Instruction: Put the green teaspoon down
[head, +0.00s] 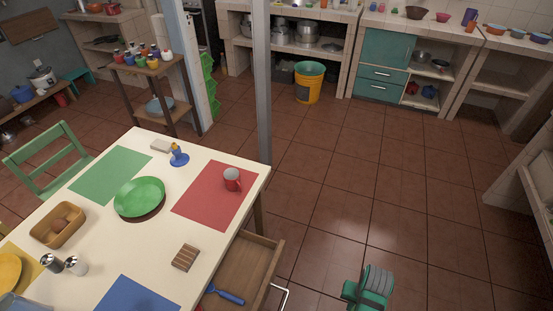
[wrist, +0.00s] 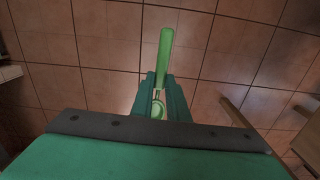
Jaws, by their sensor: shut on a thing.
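The green teaspoon (wrist: 165,55) is between the jaws of my gripper (wrist: 161,88) in the wrist view. Its long handle points away from the gripper, toward the top of the picture. Its bowl (wrist: 157,109) lies back between the fingers. My gripper is shut on it, above the tiled floor and clear of any surface. In the head view my green wrist and gripper (head: 368,288) show at the bottom, right of the open drawer. I cannot make out the teaspoon there.
An open wooden drawer (head: 252,262) holds a blue utensil (head: 228,296). The white table (head: 205,239) bears a green plate (head: 140,196), a red mug (head: 232,178) on a red mat (head: 205,205), and a ribbed wooden block (head: 185,257). The floor to the right is clear.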

